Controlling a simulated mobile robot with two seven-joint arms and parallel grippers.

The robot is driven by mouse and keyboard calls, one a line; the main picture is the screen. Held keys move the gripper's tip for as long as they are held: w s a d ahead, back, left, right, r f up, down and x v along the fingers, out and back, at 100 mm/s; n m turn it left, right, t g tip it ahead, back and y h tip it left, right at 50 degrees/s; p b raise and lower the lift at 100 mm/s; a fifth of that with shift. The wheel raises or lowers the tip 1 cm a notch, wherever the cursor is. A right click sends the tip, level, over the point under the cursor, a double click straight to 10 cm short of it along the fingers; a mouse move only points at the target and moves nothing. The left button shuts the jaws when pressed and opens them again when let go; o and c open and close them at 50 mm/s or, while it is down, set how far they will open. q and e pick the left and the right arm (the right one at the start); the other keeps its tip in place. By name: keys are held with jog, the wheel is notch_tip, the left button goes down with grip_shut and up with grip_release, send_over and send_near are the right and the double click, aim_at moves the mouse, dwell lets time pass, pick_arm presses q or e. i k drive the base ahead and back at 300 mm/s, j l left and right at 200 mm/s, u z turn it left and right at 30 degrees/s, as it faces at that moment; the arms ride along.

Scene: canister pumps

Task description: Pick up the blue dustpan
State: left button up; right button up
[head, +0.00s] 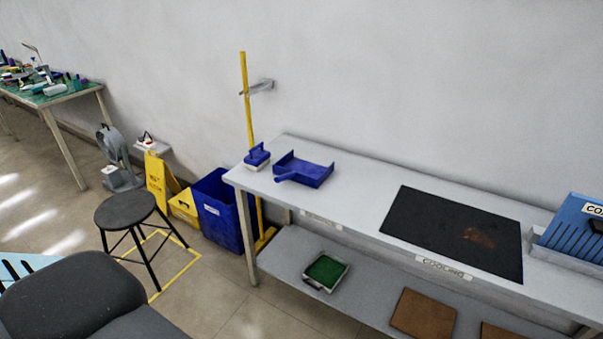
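The blue dustpan (313,174) lies on the grey-white table (361,183), near its left end. Its short handle points to the left and toward the front edge. A blue brush with pale bristles (257,157) stands just left of the dustpan, apart from it. Neither of my grippers shows in the head view.
A black mat (455,231) and a blue rack (575,229) are farther right on the table. The lower shelf holds a green tray (326,271) and brown boards (424,313). A black stool (125,209), blue bin (222,210) and dark chair (75,297) stand left.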

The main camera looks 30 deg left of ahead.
aim_at(307, 173)
jog(key=i+u, duration=0.25)
jog(key=i+l+u, duration=0.25)
jog(key=i, duration=0.25)
jog(key=i+l+u, duration=0.25)
jog(key=i+j, duration=0.05)
jog(key=i, duration=0.05)
